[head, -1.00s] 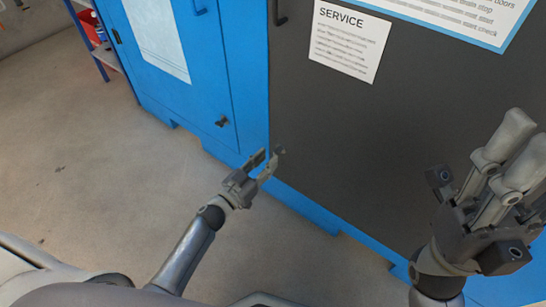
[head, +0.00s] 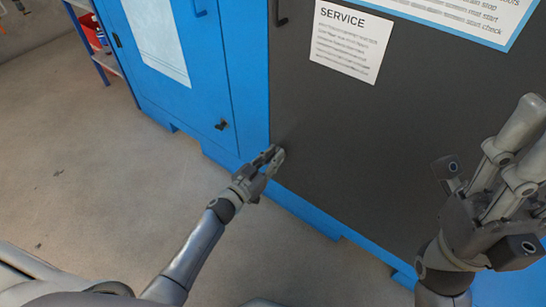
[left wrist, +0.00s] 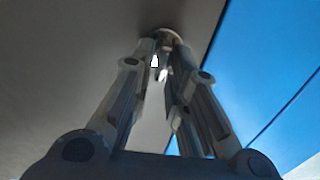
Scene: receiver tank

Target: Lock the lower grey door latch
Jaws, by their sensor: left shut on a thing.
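The grey door (head: 340,150) stands in front of me. My left gripper (head: 275,155) reaches its lower left edge and is shut on the lower latch. In the head view the fingers hide the latch. In the left wrist view the fingertips close around the small round latch (left wrist: 168,34), mostly hidden between them; whether its handle is turned I cannot tell. My right gripper (head: 530,140) is at the right edge of the head view, its fingers apart with nothing seen between them, well away from the latch.
A blue door (head: 180,90) with its own dark latch (head: 221,125) is left of the grey door. An upper dark handle (head: 281,14) and a SERVICE sheet (head: 350,40) are on the grey door. A shelf with a red bin (head: 90,30) is far left. The floor (head: 90,170) is clear.

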